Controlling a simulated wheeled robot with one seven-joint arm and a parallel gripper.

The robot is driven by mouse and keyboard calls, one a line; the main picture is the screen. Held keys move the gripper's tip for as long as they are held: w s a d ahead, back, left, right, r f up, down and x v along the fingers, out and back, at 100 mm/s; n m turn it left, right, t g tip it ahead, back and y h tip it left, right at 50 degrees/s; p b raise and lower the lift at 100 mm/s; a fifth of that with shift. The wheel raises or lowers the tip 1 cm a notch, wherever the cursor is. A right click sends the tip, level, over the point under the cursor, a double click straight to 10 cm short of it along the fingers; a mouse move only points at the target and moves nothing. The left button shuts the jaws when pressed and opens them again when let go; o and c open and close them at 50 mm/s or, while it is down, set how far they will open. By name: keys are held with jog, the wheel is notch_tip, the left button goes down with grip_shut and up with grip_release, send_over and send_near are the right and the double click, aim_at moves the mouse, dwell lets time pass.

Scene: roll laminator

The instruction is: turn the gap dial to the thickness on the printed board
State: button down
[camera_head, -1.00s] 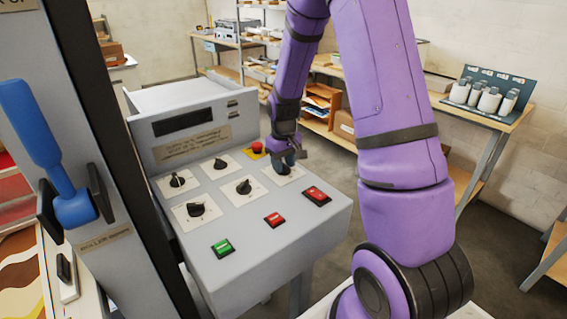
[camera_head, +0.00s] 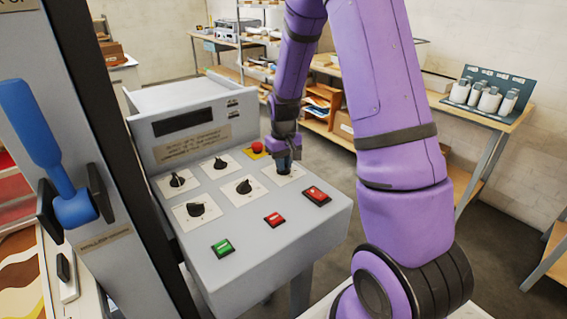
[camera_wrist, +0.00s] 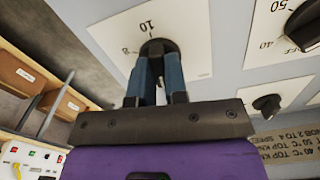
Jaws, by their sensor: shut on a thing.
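The control panel (camera_head: 240,232) is a grey sloped console with several black knobs on white scale plates. My gripper (camera_head: 284,166) is at the knob on the right end of the far row, just right of the red mushroom button. In the wrist view my gripper (camera_wrist: 157,90) has its two blue-grey fingers shut on this black knob (camera_wrist: 158,47). The white plate (camera_wrist: 190,28) around it shows a "10" and another number, partly hidden by the knob and fingers. The knob's pointer is hidden. A printed board (camera_head: 192,145) stands behind the knobs; its text is too small to read fully.
A red mushroom button (camera_head: 257,147) is close left of my gripper. Green (camera_head: 222,248) and red (camera_head: 274,219) buttons line the near edge, with another red one (camera_head: 316,196) at right. A blue lever (camera_head: 50,150) is at left.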

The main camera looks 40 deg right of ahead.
jog(key=m, duration=0.5)
jog(key=shift+m, duration=2.4)
jog(key=c, duration=1.1)
grip_release()
jog(key=shift+c, duration=0.2)
jog(key=shift+r, duration=0.1)
notch_tip(320, 180, up, 11)
